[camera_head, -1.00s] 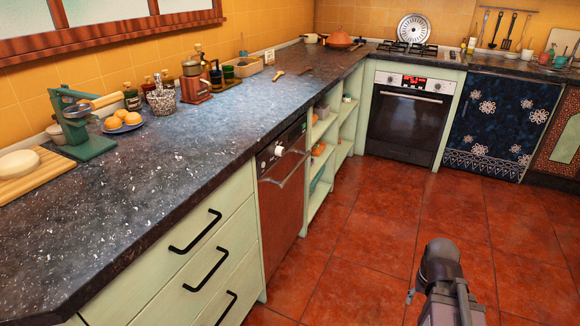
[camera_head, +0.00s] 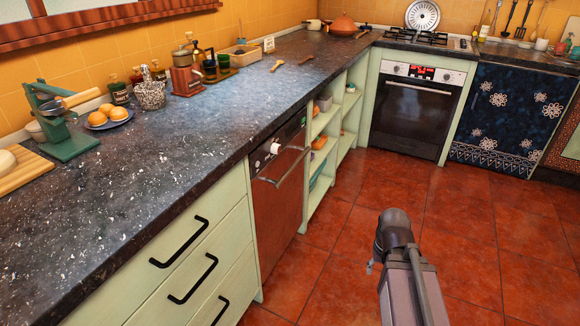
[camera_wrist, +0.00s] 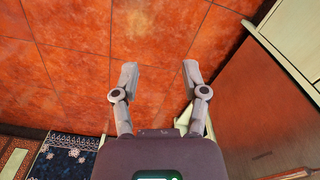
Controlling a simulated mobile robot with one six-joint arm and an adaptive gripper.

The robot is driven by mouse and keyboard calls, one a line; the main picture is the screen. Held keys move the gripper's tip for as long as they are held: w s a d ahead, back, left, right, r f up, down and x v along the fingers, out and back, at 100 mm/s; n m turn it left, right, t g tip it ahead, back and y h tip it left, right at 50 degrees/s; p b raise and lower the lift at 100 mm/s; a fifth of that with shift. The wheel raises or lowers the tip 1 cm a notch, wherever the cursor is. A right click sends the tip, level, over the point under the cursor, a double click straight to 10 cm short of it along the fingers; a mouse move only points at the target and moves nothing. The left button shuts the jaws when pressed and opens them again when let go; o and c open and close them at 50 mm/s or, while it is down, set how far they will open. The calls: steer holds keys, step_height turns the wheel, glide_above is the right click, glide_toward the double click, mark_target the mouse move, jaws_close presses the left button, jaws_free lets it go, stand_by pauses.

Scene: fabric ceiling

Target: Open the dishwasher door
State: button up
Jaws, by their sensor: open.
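The dishwasher (camera_head: 281,205) is built in under the dark counter, between the drawer unit and the open shelves. Its reddish-brown front is shut, with a steel control strip and a white knob at the top and a bar handle (camera_head: 282,168) below. In the wrist view my gripper (camera_wrist: 157,75) is open and empty above the floor tiles. A reddish-brown panel (camera_wrist: 275,110), apparently the dishwasher front, shows at the right, apart from the fingers.
Drawers with black handles (camera_head: 192,278) stand left of the dishwasher, and open shelves (camera_head: 325,150) right of it. An oven (camera_head: 413,110) and a blue floral curtain (camera_head: 505,118) are at the back. The tiled floor (camera_head: 335,285) in front is clear.

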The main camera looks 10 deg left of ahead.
steer(key=shift+a, duration=0.3)
steer(key=shift+o, duration=0.6)
steer(key=m+t+y+b, duration=0.8)
steer(key=t+y+b, duration=0.1)
steer(key=t+y, duration=0.25)
glide_toward(293, 167)
steer(key=s+d, duration=0.1)
steer(key=d, duration=0.2)
steer(key=shift+g, duration=0.35)
steer(key=shift+a+n, duration=0.1)
steer(key=shift+n, duration=0.2)
steer(key=shift+b+x, duration=1.3)
steer(key=shift+x, duration=5.5)
steer(key=shift+s+a+r, duration=0.1)
steer(key=shift+a, duration=0.05)
